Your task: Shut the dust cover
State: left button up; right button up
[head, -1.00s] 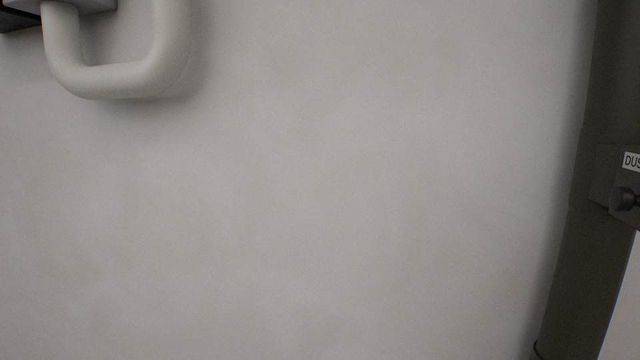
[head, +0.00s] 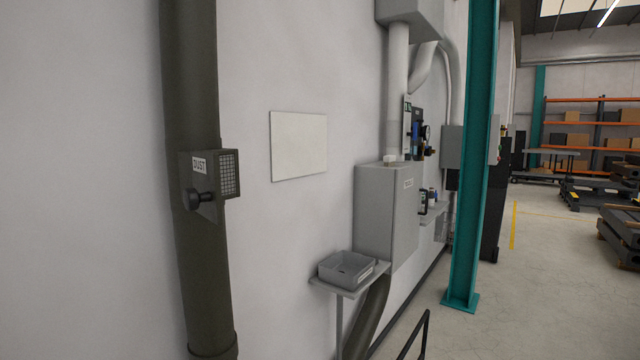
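A dark vertical duct (head: 190,80) runs down the wall at the left of the head view. A small box labelled DUST (head: 208,180) is fixed to it at mid height. The box has a mesh-like grille (head: 229,174) on its right side and a dark round knob (head: 200,198) on its front. I cannot tell whether the grille is an uncovered opening or whether a cover lies over it. Neither of my grippers is in view.
A grey tray (head: 346,268) sits on a small wall shelf, beside a grey cabinet (head: 386,212). A teal column (head: 472,150) stands right of them. A black rail (head: 424,335) is low in front. Open floor (head: 545,290) lies to the right.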

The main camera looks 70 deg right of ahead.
aim_at(205, 198)
jog(key=z, duration=1.65)
jog(key=i, duration=0.5)
jog(key=u, duration=0.65)
